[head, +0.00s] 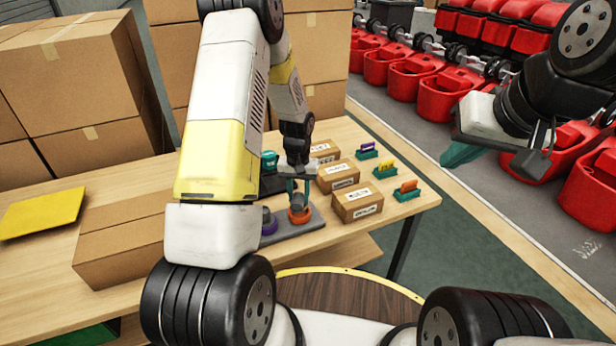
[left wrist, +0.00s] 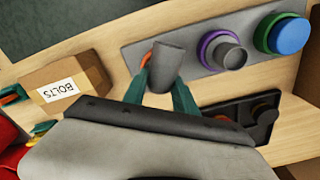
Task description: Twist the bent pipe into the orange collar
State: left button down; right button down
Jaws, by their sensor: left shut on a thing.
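The bent pipe (head: 298,203) is a short grey piece at the orange collar (head: 300,216), which sits on a grey plate (head: 312,226) on the wooden table. My left gripper (head: 296,188) comes from above and is shut on the pipe. In the left wrist view the grey pipe (left wrist: 167,62) lies between the teal fingertips (left wrist: 164,84). It hides most of the orange collar (left wrist: 147,60), so I cannot tell how deep it is seated. My right gripper (head: 498,150) hangs to the right, away from the table, with a teal finger showing; its opening is unclear.
On the plate are a purple collar (left wrist: 206,50) with a grey fitting and a green collar (left wrist: 262,30) with a blue cap. A black tray (left wrist: 232,112) lies beside it. Labelled cardboard boxes (head: 357,202) and small teal holders (head: 406,192) stand to the right.

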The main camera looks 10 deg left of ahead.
pick_arm(q)
jog(key=shift+f, duration=0.2)
dwell(0.3)
jog(key=shift+f, duration=0.35)
jog(key=shift+f, duration=0.7)
dwell(1.3)
jog(key=shift+m, duration=0.8)
jog(key=shift+m, duration=0.7)
jog(key=shift+m, duration=0.8)
